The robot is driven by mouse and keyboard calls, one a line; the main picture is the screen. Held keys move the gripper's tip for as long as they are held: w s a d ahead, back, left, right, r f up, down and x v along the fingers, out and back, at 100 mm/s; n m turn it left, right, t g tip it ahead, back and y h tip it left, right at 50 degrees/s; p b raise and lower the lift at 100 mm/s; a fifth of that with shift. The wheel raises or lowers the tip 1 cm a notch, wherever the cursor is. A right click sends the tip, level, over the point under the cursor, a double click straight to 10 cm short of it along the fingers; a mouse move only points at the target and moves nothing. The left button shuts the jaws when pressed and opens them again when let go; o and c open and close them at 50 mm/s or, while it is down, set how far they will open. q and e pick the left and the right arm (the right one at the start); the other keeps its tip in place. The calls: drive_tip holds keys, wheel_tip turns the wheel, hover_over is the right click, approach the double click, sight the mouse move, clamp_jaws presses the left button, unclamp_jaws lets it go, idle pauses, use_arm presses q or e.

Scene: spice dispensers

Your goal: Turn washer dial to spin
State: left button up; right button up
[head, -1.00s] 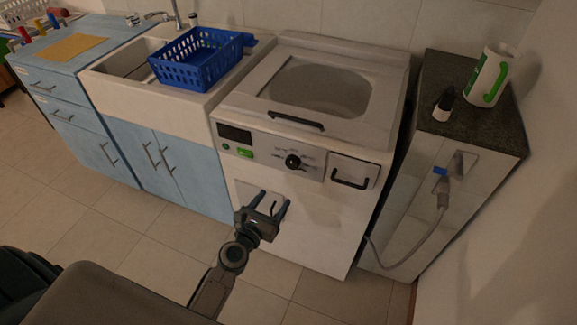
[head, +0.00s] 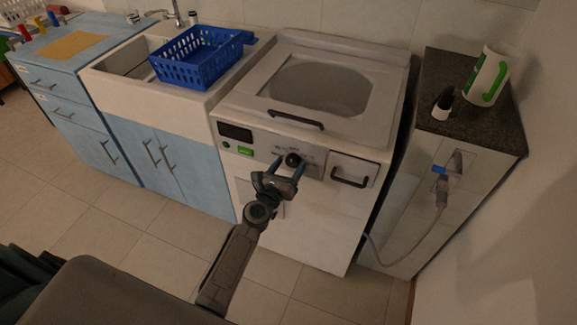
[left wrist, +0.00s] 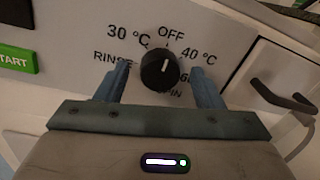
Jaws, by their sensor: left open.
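The washer dial (head: 293,159) is a round black knob on the front panel of the white washer (head: 240,108). My left gripper (head: 289,166) is open in front of the panel. In the left wrist view its fingers (left wrist: 160,72) lie on either side of the dial, with a visible gap at each side. My right gripper is out of view.
A green START button (left wrist: 17,58) is left of the dial, and a drawer with a dark handle (head: 350,181) is right of it. The lid handle (head: 296,120) is above. A blue basket (head: 195,65) stands by the sink. A hose (head: 425,232) hangs at the right cabinet.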

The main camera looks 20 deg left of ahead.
use_arm(q)
drive_tip(key=c, duration=1)
